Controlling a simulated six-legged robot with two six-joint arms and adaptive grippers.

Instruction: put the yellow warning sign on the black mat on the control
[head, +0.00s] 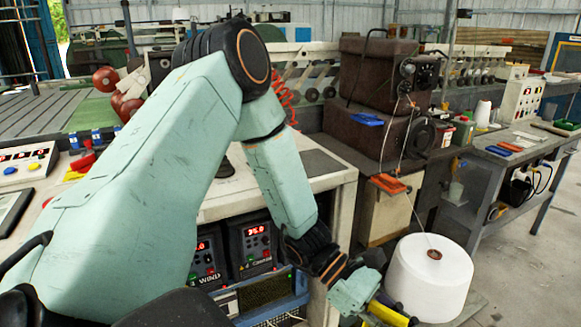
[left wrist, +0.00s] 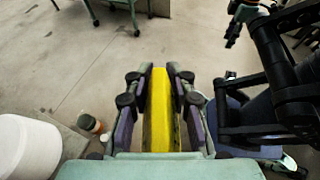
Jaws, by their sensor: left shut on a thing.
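The yellow warning sign (left wrist: 160,112) is upright and edge-on between the purple-grey fingers of my left gripper (left wrist: 161,88), which is shut on it. In the head view the left gripper (head: 388,308) is low at the bottom right, beside the console, with part of the yellow sign (head: 386,313) showing. The sign's face cannot be seen. A black mat (head: 322,162) lies flat on the cream control console top (head: 290,190), above and left of the gripper, and looks bare. My right gripper is not in view.
A large white spool (head: 430,275) stands just right of the left gripper, its thread running up to an orange part (head: 388,183). A brown machine (head: 375,90) stands behind the mat. Red-lit control boxes (head: 255,245) sit below the console top. Open floor (left wrist: 85,50) shows ahead.

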